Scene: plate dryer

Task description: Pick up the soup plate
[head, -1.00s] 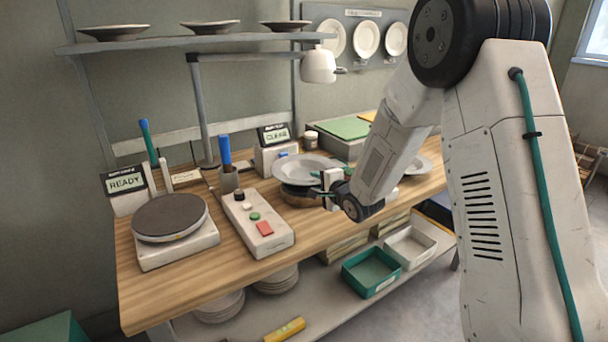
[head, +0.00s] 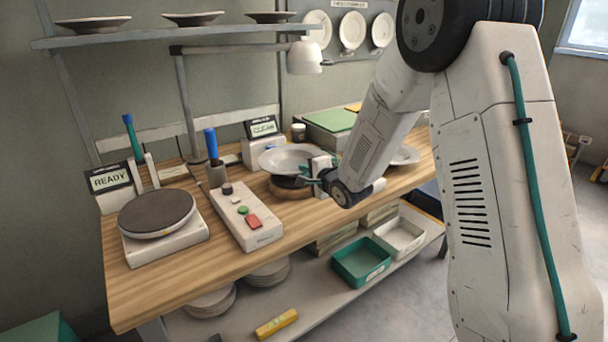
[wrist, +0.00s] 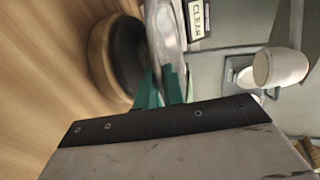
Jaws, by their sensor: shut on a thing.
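The soup plate (head: 284,158) is a pale, wide-rimmed dish near the back middle of the workbench. It is held above a round wooden stand with a dark top (head: 291,190). My gripper (head: 313,180) is at the plate's right side, shut on its rim. In the wrist view the green fingertips (wrist: 162,88) pinch the edge of the plate (wrist: 165,35), seen nearly edge-on. The dark-topped stand (wrist: 118,58) shows beside it, apart from the plate.
A sign reading CLEAR (head: 262,126) stands behind the plate. A control box with buttons (head: 245,215) and a round dark-topped device (head: 157,213) are to the left. A lamp (head: 304,58) hangs above. Another plate (head: 405,155) lies to the right, partly behind my arm.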

